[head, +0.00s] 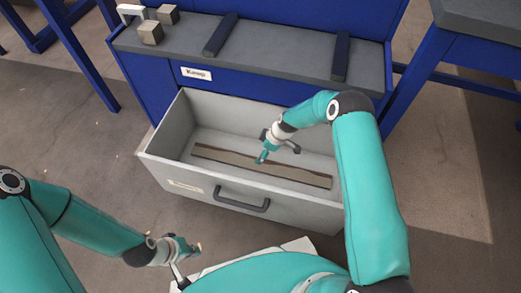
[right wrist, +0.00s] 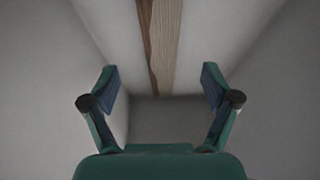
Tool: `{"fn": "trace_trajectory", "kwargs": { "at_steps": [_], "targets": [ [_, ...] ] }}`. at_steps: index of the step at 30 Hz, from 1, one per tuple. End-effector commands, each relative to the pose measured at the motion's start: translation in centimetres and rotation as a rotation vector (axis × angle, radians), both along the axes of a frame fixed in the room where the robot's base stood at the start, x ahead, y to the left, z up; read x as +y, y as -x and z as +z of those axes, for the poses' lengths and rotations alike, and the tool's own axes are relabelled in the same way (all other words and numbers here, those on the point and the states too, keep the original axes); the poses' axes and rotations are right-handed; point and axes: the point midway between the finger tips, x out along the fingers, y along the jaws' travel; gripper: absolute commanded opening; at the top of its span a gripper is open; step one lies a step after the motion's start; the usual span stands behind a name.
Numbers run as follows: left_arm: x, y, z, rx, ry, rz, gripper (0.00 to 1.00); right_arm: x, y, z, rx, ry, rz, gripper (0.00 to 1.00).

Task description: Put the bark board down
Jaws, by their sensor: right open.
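The bark board (head: 262,166) is a long thin brown strip lying flat on the floor of the open grey drawer (head: 228,194). In the right wrist view the board (right wrist: 160,45) runs from the top edge towards the middle, with a darker bark edge on its left. My right gripper (head: 262,158) is inside the drawer area, above the board; its fingers (right wrist: 160,85) are spread wide with nothing between them. My left gripper (head: 190,250) is outside the drawer at the lower left, and I cannot make out its finger opening.
The blue bench has a grey top (head: 270,55) with two dark bars (head: 221,34) and small wooden blocks (head: 150,32). A label (head: 196,73) reads "Keep". The drawer has a dark front handle (head: 242,200). Another blue table (head: 475,50) stands at the right.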

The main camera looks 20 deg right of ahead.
Motion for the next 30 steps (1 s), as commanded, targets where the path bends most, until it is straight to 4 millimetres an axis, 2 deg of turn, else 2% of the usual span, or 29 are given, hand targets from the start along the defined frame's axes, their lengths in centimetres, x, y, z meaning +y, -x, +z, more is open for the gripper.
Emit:
{"fn": "trace_trajectory", "kwargs": {
  "at_steps": [1,9,15,21,30],
  "targets": [
    [0.0,0.0,1.0,-0.001,0.000,0.000,0.00,-0.2,0.0,1.2,-0.002,0.000,-0.002,0.87],
    [0.0,0.0,2.6,0.000,0.000,0.000,0.00,-2.2,1.3,6.8,-0.002,0.000,-0.002,0.87],
    [0.0,0.0,3.4,0.000,0.000,0.000,0.00,-3.3,2.1,9.9,-0.002,0.000,-0.002,0.87],
    [0.0,0.0,3.7,0.000,0.000,0.000,0.00,-3.7,2.5,11.2,0.000,0.000,0.000,0.87],
    [0.0,0.0,3.7,0.000,0.000,0.000,0.00,-3.8,2.5,11.3,0.000,0.000,0.001,0.87]
  ]
}}
